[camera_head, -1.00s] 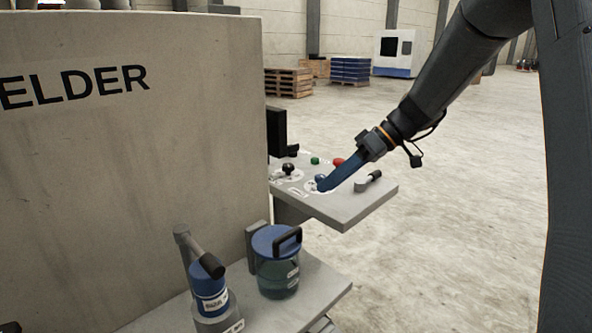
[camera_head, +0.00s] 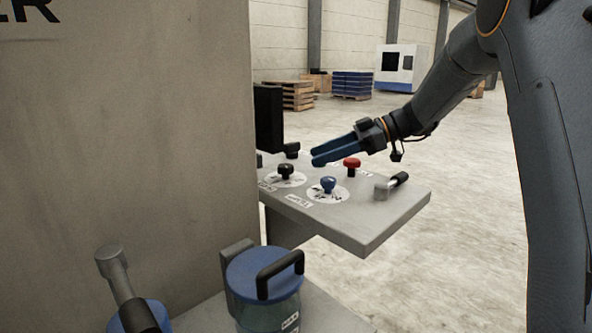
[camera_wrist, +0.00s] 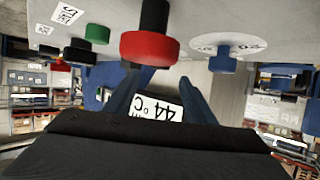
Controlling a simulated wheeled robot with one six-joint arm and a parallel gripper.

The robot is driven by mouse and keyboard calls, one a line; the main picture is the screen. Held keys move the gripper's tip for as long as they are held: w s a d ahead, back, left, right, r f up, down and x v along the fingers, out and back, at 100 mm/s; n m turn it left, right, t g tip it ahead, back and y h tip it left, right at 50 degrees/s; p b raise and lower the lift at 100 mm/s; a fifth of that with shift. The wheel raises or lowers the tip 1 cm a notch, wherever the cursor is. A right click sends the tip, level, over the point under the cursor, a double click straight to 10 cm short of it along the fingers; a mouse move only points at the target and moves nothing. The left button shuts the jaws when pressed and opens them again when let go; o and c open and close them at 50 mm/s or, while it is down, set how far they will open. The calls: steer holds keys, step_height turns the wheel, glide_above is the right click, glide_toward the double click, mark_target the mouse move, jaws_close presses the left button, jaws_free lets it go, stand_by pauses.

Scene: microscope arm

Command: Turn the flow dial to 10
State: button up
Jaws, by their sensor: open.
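Two dials sit on the grey panel (camera_head: 385,222): a blue knob (camera_head: 328,185) and a black knob (camera_head: 286,171), each on a white scale disc. Their labels and marks are too small to read, so I cannot tell which is the flow dial or its setting. The blue knob also shows in the wrist view (camera_wrist: 222,60), right of my fingers. My gripper (camera_head: 318,157) is open and empty, with blue fingers, above the panel's far side beyond the blue knob and apart from it. In the wrist view its fingers (camera_wrist: 157,92) point toward a display reading 44 °C (camera_wrist: 156,108).
A red knob (camera_head: 352,165) stands close to my gripper. A black-handled lever (camera_head: 390,187) is at the panel's right. A green button (camera_wrist: 97,33) shows in the wrist view. A blue-lidded jar (camera_head: 264,275) stands below, in front. Open floor lies to the right.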

mark_target(286, 169)
steer(key=shift+p+x, duration=0.3)
steer(key=shift+x, duration=3.3)
steer(key=shift+c, duration=0.4)
steer(key=c, duration=1)
steer(key=shift+o, duration=0.2)
steer(key=shift+s, duration=0.1)
